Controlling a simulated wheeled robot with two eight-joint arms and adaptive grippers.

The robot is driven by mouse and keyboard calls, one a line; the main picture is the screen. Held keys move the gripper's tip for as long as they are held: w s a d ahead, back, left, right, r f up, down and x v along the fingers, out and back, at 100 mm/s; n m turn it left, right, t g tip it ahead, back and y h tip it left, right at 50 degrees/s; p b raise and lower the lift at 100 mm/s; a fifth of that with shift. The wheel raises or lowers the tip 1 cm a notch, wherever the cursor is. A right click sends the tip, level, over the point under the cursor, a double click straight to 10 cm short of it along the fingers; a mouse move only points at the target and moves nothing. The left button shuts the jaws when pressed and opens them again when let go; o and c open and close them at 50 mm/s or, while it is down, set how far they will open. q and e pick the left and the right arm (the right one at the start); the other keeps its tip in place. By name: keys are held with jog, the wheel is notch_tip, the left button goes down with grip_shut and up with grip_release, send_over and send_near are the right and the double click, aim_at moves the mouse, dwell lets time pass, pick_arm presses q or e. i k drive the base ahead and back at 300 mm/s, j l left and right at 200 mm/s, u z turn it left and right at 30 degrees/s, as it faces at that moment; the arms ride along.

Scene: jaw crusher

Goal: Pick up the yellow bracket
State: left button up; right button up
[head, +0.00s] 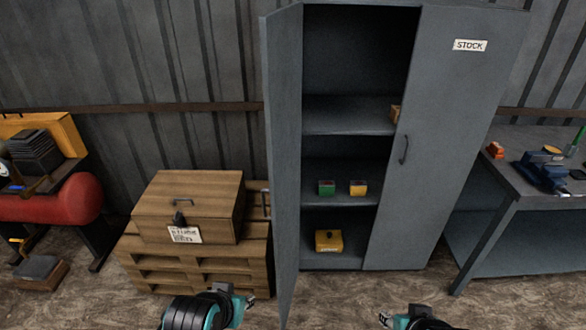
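I cannot make out a clear bracket shape. Yellow items show in the open grey cabinet (283,120): a yellow box-like piece (328,241) with a dark top on the bottom shelf, and a small yellow-and-dark block (358,188) on the shelf above. An orange-yellow piece (395,113) on a higher shelf is partly hidden by the right door. My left gripper (249,301) is low in front of the pallet, left of the open door, apart from these things. My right gripper (384,319) is at the bottom edge, in front of the cabinet. Both are too small to read.
The cabinet's left door stands open toward me; its right door (445,140), labelled STOCK, is shut. A padlocked wooden box (190,205) sits on a pallet (190,265). A red-and-green block (326,187) is on the middle shelf. A workbench (530,200) with a blue vise (541,173) stands right.

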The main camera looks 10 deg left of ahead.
aim_at(356, 188)
jog(key=i+j+z, duration=0.15)
jog(key=j, duration=0.25)
jog(key=i+j+z, duration=0.15)
jog(key=j, duration=0.25)
jog(key=i+j+z, duration=0.15)
jog(key=j, duration=0.3)
jog(key=i+j+z, duration=0.15)
jog(key=j, duration=0.3)
jog(key=j+z, duration=0.15)
jog(key=j, duration=0.3)
jog(key=l+u, duration=0.15)
jog(key=l, duration=0.45)
jog(key=l+u, duration=0.2)
jog(key=l, duration=0.4)
jog(key=k+l+u, duration=0.15)
jog(key=l, duration=0.4)
